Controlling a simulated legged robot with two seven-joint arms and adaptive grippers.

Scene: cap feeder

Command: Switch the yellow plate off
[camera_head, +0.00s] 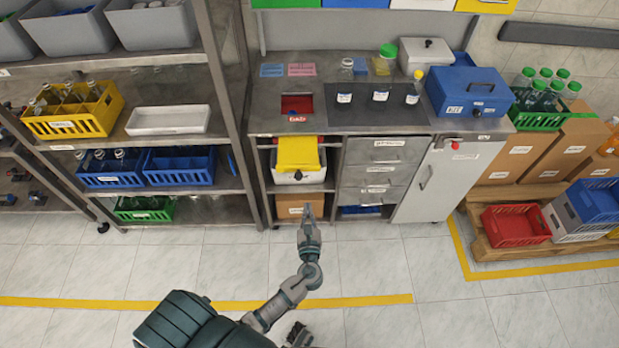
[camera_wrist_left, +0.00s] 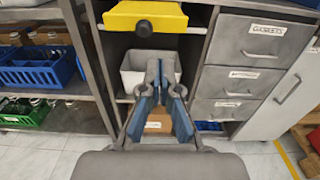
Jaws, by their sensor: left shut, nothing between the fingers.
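The yellow plate (camera_head: 298,153) sticks out at the front of the workbench, below the counter and above a light bin (camera_head: 299,177). In the left wrist view the yellow plate (camera_wrist_left: 146,16) is at the top, with a dark round knob (camera_wrist_left: 144,28) on its front. My left gripper (camera_head: 307,208) is shut and empty, in front of the bench and lower than the plate. In the left wrist view its fingertips (camera_wrist_left: 160,65) are together below the knob, apart from the plate.
Right of the plate are grey drawers (camera_head: 376,170) and a light cabinet door (camera_head: 447,180). A shelf rack with a blue crate (camera_head: 180,166) stands to the left. A cardboard box (camera_head: 299,206) sits under the bin. The floor before the bench is clear.

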